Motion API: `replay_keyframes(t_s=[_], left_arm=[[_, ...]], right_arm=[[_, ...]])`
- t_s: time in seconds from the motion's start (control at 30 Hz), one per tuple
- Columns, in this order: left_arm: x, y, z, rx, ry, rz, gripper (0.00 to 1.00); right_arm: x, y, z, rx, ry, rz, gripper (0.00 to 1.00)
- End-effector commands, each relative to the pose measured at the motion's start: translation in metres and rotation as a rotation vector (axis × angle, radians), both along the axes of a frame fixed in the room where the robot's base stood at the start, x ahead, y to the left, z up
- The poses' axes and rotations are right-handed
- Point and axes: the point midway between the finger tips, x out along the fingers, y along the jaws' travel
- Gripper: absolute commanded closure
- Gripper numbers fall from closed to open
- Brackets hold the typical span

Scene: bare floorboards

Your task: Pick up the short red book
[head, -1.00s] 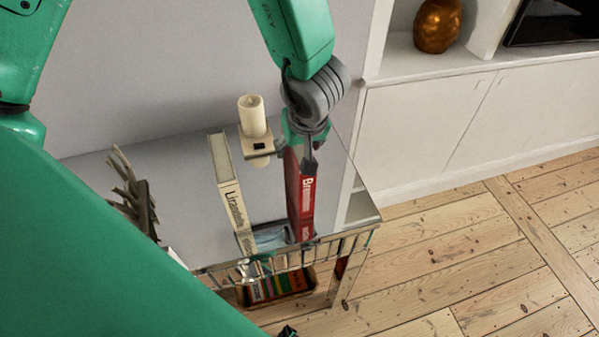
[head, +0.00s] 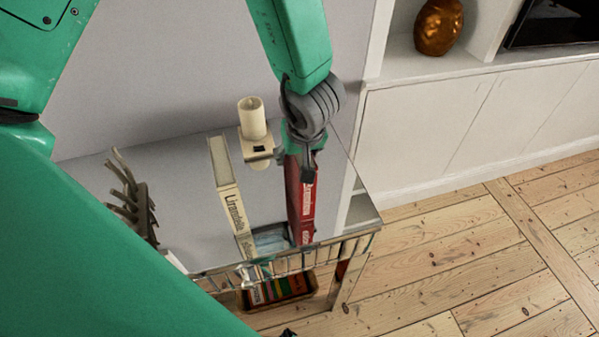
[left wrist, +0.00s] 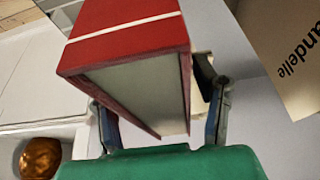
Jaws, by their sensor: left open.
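The red book (head: 301,215) stands upright near the right front edge of the mirrored table, its spine lettering facing the front. My left gripper (head: 299,162) is over its upper back part, pointing down. In the left wrist view the red book (left wrist: 130,45) lies between the two spread fingers of my left gripper (left wrist: 160,112), one finger on each side. The jaws are open; whether a finger touches the cover is unclear. My right gripper is not in view.
A cream book (head: 230,200) stands to the left on the table (head: 185,200). A candle on a holder (head: 252,120) is behind. A dark branched ornament (head: 135,205) is at the left. A white cabinet (head: 440,120) stands right; floorboards there are clear.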

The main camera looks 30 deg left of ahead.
Motion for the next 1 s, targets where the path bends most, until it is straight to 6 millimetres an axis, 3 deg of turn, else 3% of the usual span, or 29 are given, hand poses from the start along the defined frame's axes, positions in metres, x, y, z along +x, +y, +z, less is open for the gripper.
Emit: replay_keyframes(t_s=[0.13, 0.3, 0.7, 1.0], left_arm=[[0.0, 0.0, 0.0, 0.0, 0.0, 0.0, 0.45], [0.0, 0.0, 0.0, 0.0, 0.0, 0.001, 1.0], [0.001, 0.0, 0.004, 0.0, -0.004, 0.0, 1.0], [0.001, 0.0, 0.067, -0.003, -0.006, 0.003, 1.0]], right_arm=[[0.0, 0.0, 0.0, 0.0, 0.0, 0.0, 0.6], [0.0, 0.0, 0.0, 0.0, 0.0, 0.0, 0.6], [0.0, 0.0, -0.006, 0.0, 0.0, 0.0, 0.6], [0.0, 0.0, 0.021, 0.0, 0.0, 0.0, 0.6]])
